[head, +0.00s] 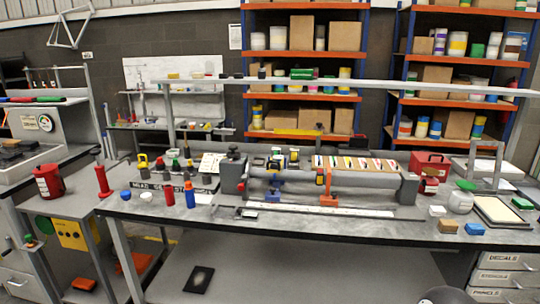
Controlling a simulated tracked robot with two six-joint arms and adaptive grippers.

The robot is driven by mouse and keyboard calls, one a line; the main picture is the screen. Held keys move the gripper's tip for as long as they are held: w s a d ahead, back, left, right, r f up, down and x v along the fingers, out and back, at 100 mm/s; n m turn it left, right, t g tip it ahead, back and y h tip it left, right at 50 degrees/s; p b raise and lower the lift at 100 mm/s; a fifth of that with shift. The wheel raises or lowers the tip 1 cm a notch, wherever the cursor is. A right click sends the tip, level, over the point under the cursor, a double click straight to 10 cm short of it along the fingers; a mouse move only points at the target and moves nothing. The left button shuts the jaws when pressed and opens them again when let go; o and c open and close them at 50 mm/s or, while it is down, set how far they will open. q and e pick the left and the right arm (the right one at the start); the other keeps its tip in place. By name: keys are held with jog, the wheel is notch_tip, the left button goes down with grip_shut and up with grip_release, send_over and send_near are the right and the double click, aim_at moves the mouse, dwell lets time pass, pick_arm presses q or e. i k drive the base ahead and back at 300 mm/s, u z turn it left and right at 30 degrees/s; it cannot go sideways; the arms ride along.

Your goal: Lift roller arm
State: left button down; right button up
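A roller fixture stands on the long workbench (300,226) in the middle of the head view. Its long grey tube (362,184) lies level between a dark end block (232,176) on the left and a grey end block (409,188) on the right. Small blue, yellow and orange clamps sit along it, including an orange one (328,200) at its middle. I cannot tell which part is the roller arm. Neither of my grippers is in view.
A red bottle (169,196) and a blue bottle (190,195) stand left of the fixture. The bench's front strip is mostly clear. Stocked shelves (305,97) stand behind.

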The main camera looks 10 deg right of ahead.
aim_at(276, 168)
jog(key=i, duration=0.85)
